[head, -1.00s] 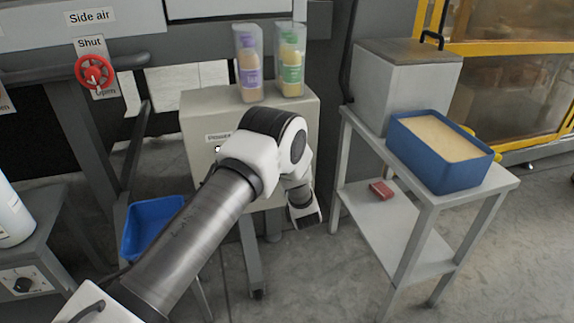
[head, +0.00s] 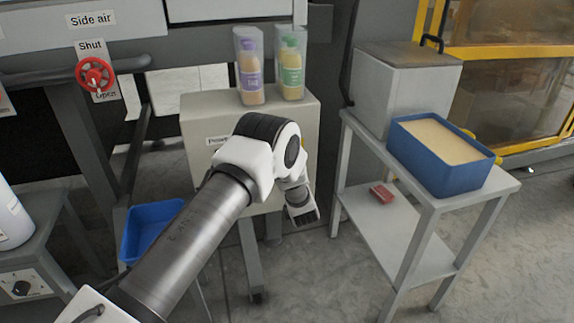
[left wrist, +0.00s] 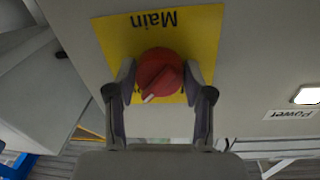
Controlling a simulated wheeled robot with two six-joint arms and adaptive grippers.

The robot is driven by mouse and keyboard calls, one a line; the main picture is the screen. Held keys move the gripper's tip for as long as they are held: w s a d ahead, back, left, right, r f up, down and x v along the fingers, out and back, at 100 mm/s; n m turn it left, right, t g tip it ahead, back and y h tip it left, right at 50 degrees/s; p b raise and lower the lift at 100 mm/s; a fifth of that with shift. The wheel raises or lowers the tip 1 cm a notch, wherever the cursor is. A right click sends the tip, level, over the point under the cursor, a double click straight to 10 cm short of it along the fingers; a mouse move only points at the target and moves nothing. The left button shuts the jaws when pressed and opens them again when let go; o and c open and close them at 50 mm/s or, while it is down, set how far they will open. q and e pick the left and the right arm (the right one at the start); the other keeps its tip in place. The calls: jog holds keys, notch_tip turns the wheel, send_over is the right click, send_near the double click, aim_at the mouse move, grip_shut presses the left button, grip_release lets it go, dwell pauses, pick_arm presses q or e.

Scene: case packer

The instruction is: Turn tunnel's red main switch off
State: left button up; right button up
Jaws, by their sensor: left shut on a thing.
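The red main switch (left wrist: 160,73) is a round knob on a yellow plate (left wrist: 205,40) marked "Main", which appears upside down in the left wrist view. A short white mark on the knob points to the lower left of that picture. My left gripper (left wrist: 160,84) has a finger on each side of the knob and is shut on it. In the head view my left gripper (head: 303,216) is at the right side of the beige cabinet (head: 200,112); the switch is hidden there. My right gripper is not in view.
A "Power" label (left wrist: 290,114) and a lit lamp (left wrist: 307,95) are beside the switch. Two bottles in clear bins (head: 270,70) stand on the cabinet. A shelf stand (head: 420,205) with a blue tub (head: 440,178) is at right. A red handwheel (head: 95,74) is at upper left.

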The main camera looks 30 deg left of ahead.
pick_arm(q)
jog(key=shift+f, duration=0.1)
jog(key=n+b, duration=0.2)
jog(key=n, duration=0.2)
jog(key=shift+w+f, duration=0.1)
jog(key=n+b, duration=0.2)
jog(key=n, duration=0.2)
jog(key=shift+d+n+y+b, duration=0.1)
jog(key=shift+n+y+b, duration=0.2)
jog(key=shift+b, duration=0.1)
jog(key=n+b, duration=0.3)
jog(key=n, duration=0.2)
jog(key=shift+w+d+n+y, duration=0.1)
jog(key=shift+w+n+y, duration=0.05)
jog(key=shift+n+y, duration=0.2)
jog(key=shift+n+g+y+b, duration=0.3)
jog(key=shift+n+b, duration=1.1)
jog(key=shift+n, duration=0.65)
jog(key=shift+r, duration=0.2)
jog(key=o, duration=1.2)
jog(key=shift+c, duration=0.2)
